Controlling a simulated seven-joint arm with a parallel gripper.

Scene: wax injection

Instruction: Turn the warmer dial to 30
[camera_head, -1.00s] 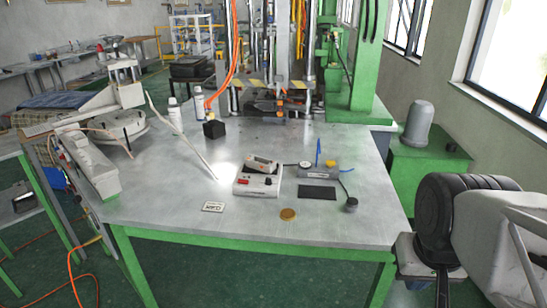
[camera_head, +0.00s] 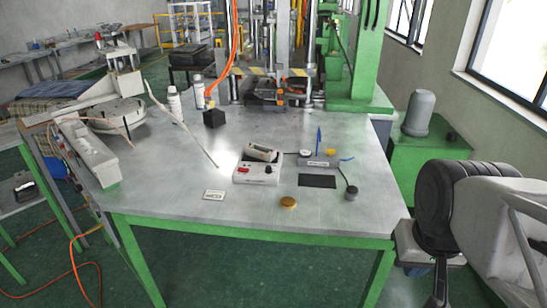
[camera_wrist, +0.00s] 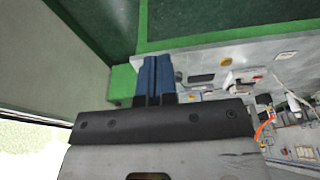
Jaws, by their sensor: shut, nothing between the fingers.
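The warmer is probably the white box (camera_head: 245,178) near the middle of the table in the head view, with a red switch (camera_head: 243,170) and a small dark dial (camera_head: 268,170) on its face. The dial's number cannot be read. A grey-and-white piece (camera_head: 262,153) lies on the box. In the wrist view my gripper (camera_wrist: 157,62) has its blue fingers together, empty, in front of the green table edge. The small things on the table lie to the right of the fingers there. My gripper's fingers cannot be made out in the head view, so they are apart from the dial.
A dark flat pad (camera_head: 317,181), a brass disc (camera_head: 288,202) and a white label (camera_head: 213,195) lie around the box. A black cube (camera_head: 214,118) and white bottles (camera_head: 174,104) stand farther back. The table's front (camera_head: 330,218) is clear.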

